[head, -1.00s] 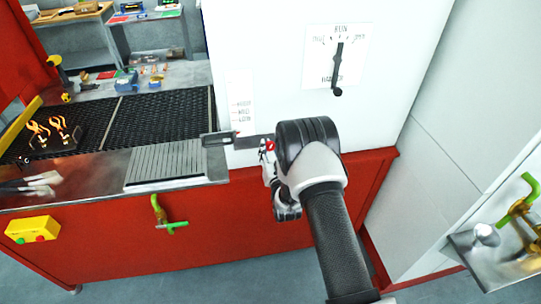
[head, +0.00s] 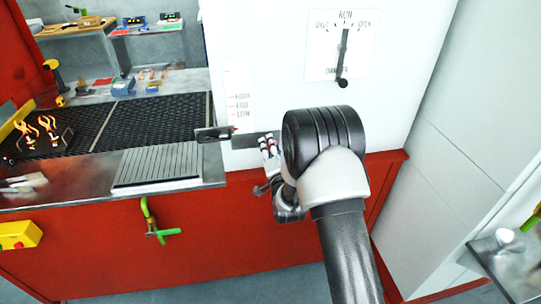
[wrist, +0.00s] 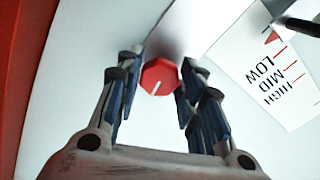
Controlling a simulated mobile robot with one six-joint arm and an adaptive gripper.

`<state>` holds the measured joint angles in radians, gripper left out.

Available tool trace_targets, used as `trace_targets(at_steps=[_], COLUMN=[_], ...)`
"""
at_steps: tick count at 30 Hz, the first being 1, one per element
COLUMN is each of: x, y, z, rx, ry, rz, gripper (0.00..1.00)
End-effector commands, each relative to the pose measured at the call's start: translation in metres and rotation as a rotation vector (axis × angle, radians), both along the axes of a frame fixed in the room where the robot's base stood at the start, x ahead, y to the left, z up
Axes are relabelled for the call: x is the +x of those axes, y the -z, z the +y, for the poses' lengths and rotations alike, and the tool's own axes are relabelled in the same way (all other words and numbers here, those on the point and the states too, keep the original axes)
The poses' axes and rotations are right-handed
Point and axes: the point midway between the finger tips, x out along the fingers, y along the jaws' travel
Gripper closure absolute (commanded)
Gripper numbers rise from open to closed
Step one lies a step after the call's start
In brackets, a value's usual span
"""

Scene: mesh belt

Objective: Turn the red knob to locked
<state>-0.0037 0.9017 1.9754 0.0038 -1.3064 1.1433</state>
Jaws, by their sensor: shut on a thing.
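The red knob (wrist: 159,77) is on the white panel in the wrist view. A short white line on its face runs toward the lower left in that view. My gripper (wrist: 160,82) has its fingers on either side of the knob and is shut on it. In the head view my gripper (head: 268,150) is at the white panel, just above the red base. My own wrist covers much of that spot, and I cannot make out the knob clearly there. No locked mark is readable in either view.
A LOW, MID, HIGH scale (wrist: 272,75) is beside the knob. A black lever (head: 343,60) under RUN is higher on the panel. The mesh belt (head: 160,120) and a ridged metal plate (head: 158,165) lie to the left. A green-handled valve (head: 150,220) sticks out below.

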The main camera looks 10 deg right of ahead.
Motion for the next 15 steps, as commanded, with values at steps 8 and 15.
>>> trace_targets(at_steps=[8, 15], x=[0.0001, 0.0000], y=[0.0012, -0.0002], z=[0.0001, 0.0002], rx=[0.150, 0.208], ry=[0.000, 0.000], rz=[-0.001, -0.001], gripper=[0.89, 0.89])
